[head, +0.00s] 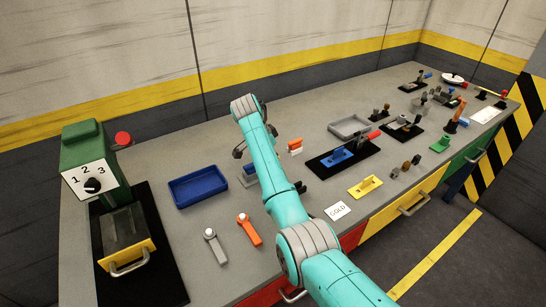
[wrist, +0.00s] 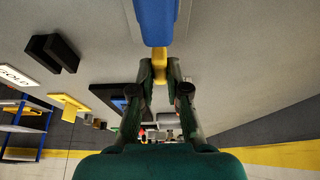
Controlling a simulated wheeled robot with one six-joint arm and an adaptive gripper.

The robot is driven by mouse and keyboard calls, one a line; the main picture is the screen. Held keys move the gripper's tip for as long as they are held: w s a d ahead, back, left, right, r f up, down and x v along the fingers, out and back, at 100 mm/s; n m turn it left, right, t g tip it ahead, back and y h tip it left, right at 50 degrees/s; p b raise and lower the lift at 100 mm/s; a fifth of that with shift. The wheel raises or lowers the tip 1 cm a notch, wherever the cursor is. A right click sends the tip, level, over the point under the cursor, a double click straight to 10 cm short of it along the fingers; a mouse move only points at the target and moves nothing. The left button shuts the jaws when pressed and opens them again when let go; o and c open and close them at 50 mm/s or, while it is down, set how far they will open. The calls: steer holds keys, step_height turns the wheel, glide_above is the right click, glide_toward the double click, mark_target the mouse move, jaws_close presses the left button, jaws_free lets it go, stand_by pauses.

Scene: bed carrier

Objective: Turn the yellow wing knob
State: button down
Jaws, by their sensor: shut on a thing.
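The yellow wing knob (wrist: 159,63) shows in the wrist view at the end of a blue part (wrist: 156,22). My gripper (wrist: 160,72) has its two dark fingers closed on the knob from either side. The fingertips cover part of the knob, so its exact angle is hard to tell. In the head view my gripper (head: 239,153) is partly hidden by my teal arm, beside a small blue and grey fixture (head: 247,173) on the bench. The knob itself is hidden there.
A blue tray (head: 198,187) lies left of the fixture, with grey (head: 216,247) and orange (head: 250,230) levers in front. An orange and white piece (head: 295,146) and a black board with a blue part (head: 341,156) are right of my arm. A green dial machine (head: 85,150) stands far left.

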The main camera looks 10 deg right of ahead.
stand_by(0.4)
steer(key=c, duration=1.2)
jaws_free()
steer(key=shift+o, duration=0.2)
steer(key=v, duration=1.2)
